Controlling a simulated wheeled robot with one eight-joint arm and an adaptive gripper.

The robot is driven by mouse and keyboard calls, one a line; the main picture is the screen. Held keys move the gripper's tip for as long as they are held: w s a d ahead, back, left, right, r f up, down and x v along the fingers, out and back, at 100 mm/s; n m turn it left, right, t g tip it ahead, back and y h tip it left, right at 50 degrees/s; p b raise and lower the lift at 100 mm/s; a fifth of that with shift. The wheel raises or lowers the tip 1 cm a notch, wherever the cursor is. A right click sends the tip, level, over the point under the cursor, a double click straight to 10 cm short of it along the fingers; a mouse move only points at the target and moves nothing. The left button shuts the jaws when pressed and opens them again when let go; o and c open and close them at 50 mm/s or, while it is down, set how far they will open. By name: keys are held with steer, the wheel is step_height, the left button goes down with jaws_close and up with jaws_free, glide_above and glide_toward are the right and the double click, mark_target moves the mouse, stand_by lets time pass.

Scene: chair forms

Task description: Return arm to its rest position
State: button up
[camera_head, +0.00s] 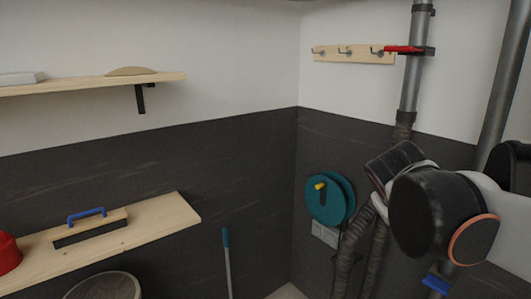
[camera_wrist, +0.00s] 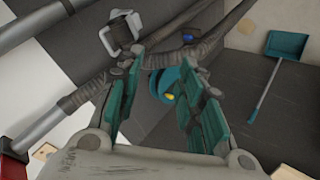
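My gripper (camera_wrist: 163,82) shows in the wrist view, with its two teal-padded fingers spread apart and nothing held between them. Beyond the gap are a teal reel (camera_wrist: 160,92) and dark ribbed hoses (camera_wrist: 205,52); they look apart from the fingers. In the head view my arm is raised at the right side, bent in front of the wall pipes. The fingers cannot be made out clearly there.
Vertical pipes (camera_head: 415,80) and ribbed hoses (camera_head: 350,255) run close to my arm. The reel (camera_head: 327,199) and a hook rack (camera_head: 353,52) hang on the wall. Left are an upper shelf (camera_head: 60,86) and a lower shelf (camera_head: 160,215). A long-handled teal dustpan (camera_wrist: 286,44) stands apart.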

steer(key=s+a+f+m+y+b, duration=0.1)
steer(key=s+a+f+y+b, duration=0.1)
steer(key=s+f, duration=0.3)
steer(key=s+a+f+y+b, duration=0.1)
steer(key=s+a+f+b, duration=0.3)
steer(key=f, duration=0.7)
steer(key=s+a+f+m+y+b, duration=0.1)
steer(key=s+a+f+y+b, duration=0.1)
steer(key=s+f+b, duration=0.3)
step_height(320, 180, down, 4)
steer(key=shift+s+a+r+m+y, duration=0.15)
steer(key=shift+s+a+m+y, duration=0.15)
steer(key=shift+s+a, duration=0.55)
steer(key=shift+s+d, duration=0.1)
steer(key=shift+s, duration=0.05)
